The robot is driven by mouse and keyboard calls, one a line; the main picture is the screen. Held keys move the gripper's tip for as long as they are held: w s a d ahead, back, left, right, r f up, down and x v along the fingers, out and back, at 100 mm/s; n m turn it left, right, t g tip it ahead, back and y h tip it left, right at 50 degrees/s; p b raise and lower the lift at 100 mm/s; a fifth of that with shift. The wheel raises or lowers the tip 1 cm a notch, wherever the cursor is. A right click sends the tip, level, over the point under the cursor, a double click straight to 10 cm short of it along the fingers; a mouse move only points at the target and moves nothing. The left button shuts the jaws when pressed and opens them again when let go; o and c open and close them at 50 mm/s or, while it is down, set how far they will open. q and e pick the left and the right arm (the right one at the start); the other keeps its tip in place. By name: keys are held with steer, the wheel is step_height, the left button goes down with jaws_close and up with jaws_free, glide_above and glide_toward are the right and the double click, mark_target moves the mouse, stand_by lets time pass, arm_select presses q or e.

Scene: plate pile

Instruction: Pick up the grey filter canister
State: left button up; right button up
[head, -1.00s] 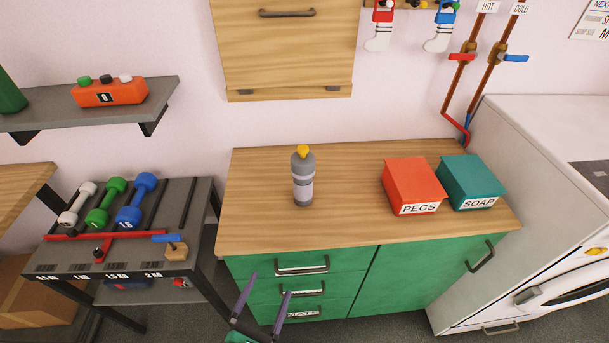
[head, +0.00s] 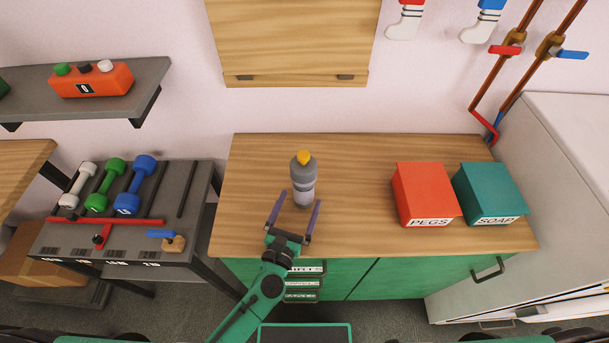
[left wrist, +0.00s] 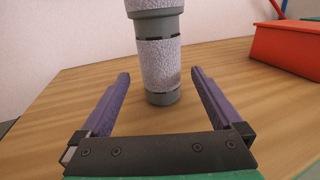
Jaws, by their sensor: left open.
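The grey filter canister (head: 304,182), with a yellow top, stands upright on the wooden counter top (head: 345,215). In the left wrist view the canister (left wrist: 158,62) stands just beyond and between the purple fingers, its top cut off by the frame. My left gripper (head: 297,200) is open and empty, its fingers pointing at the canister from the front with a finger on either side of its line. In the left wrist view the gripper (left wrist: 160,85) shows no contact with the canister. My right gripper is not in view.
A red PEGS box (head: 425,190) and a teal SOAP box (head: 488,190) stand to the right on the counter. A rack with dumbbells (head: 130,185) is at the left. The counter around the canister is clear.

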mark_target(304, 168)
arm_select(q)
steer(key=x, duration=0.1)
steer(key=p+x, duration=0.1)
steer(key=x, duration=0.1)
steer(key=shift+r, duration=0.35)
steer(key=shift+w+d+f, duration=0.1)
steer(key=shift+w+d, duration=0.05)
steer(key=shift+w, duration=0.2)
steer(key=shift+f, duration=0.1)
jaws_close()
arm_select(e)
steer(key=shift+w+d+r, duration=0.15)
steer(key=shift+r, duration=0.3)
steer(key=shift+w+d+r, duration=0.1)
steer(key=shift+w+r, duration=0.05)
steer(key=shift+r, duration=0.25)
arm_select(q)
step_height(304, 168, up, 10)
steer(key=p, duration=0.6)
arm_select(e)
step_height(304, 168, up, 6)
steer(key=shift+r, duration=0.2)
